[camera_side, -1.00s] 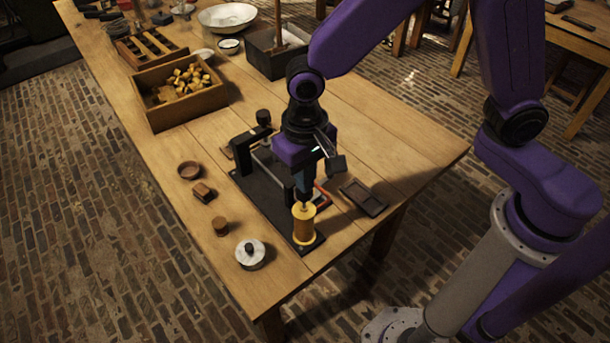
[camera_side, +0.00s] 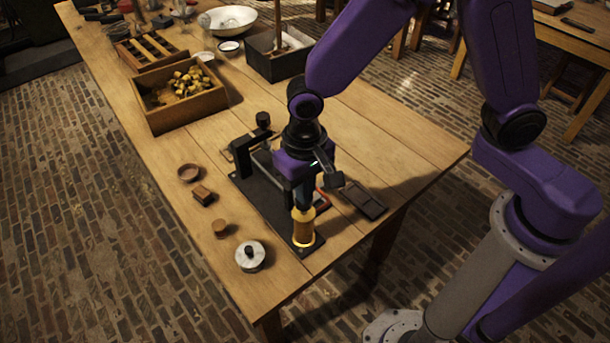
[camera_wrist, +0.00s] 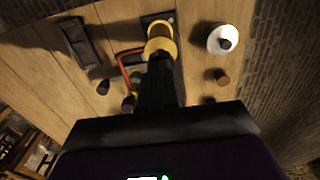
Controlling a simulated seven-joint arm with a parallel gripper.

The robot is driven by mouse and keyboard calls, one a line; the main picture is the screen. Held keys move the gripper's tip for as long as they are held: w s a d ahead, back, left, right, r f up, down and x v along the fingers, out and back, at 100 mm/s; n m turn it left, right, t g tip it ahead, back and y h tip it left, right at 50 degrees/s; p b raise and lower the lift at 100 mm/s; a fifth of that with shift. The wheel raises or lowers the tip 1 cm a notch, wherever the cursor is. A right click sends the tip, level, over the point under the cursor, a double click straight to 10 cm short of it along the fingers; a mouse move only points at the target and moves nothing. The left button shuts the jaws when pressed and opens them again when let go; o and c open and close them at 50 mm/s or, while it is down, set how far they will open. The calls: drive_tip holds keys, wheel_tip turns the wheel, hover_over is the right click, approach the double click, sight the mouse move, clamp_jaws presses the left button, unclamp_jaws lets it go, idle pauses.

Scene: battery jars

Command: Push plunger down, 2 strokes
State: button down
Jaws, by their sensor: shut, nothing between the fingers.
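The brass plunger pump (camera_side: 303,232) stands upright on the near end of a dark base plate (camera_side: 268,208) on the table. Its round brass top shows in the wrist view (camera_wrist: 161,44). My gripper (camera_side: 303,206) points straight down with its fingers shut and empty. The fingertips (camera_wrist: 159,58) are right over the middle of the brass top and appear to touch it. They hide the centre of the top and any knob there.
A black clamp frame (camera_side: 252,148) and a red-handled part (camera_side: 321,201) stand close beside my gripper. A dark tray (camera_side: 363,199) lies to the right. A white lidded jar (camera_side: 250,255), a cork (camera_side: 219,228) and small wooden pieces lie to the left.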

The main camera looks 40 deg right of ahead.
wheel_tip(320, 180, up, 14)
idle(0.6)
idle(0.5)
drive_tip(key=s+d+f+n, duration=0.1)
drive_tip(key=s+d+n, duration=0.5)
drive_tip(key=s+d, duration=0.2)
drive_tip(key=s+d+f+n, duration=0.2)
drive_tip(key=s+d+n, duration=0.4)
drive_tip(key=d, duration=0.6)
drive_tip(key=s, duration=0.2)
drive_tip(key=shift+s+f+n, duration=0.25)
drive_tip(key=shift+s+n, duration=0.05)
idle(0.5)
